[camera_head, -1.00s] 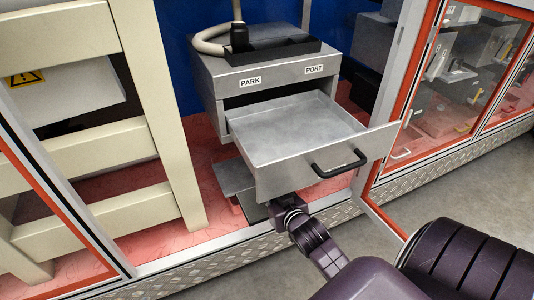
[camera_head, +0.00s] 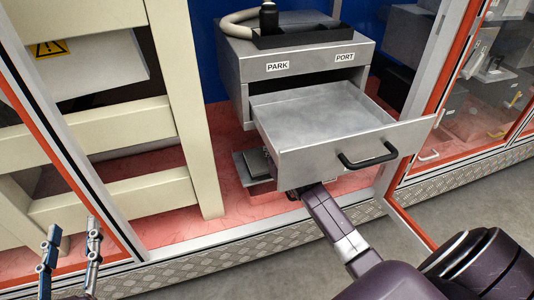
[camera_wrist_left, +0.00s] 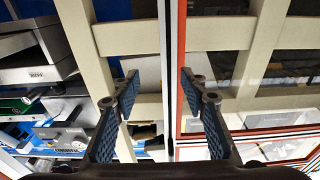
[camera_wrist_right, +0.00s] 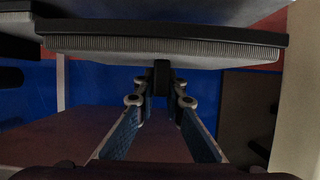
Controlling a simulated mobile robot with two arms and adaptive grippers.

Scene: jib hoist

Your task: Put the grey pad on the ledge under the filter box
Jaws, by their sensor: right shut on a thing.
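The grey box (camera_head: 240,66) labelled PARK and PORT, apparently the filter box, stands against the blue wall with its drawer (camera_head: 300,150) pulled out. Under it, a small grey ledge (camera_head: 242,174) shows to the left of the drawer front. A darker flat piece, apparently the grey pad (camera_head: 257,161), is at the ledge; contact is unclear. In the right wrist view, my right gripper (camera_wrist_right: 161,98) is shut on a dark tab at the ribbed-edged pad (camera_wrist_right: 160,47). My left gripper (camera_head: 72,240) is open and empty at lower left.
Cream frame bars (camera_head: 185,110) stand left of the box. The drawer's black handle (camera_head: 368,156) sticks out above my right arm. An open orange-edged glazed door (camera_head: 435,85) is at right. A hose (camera_head: 236,22) lies on the box. The red floor (camera_head: 225,200) beside the ledge is clear.

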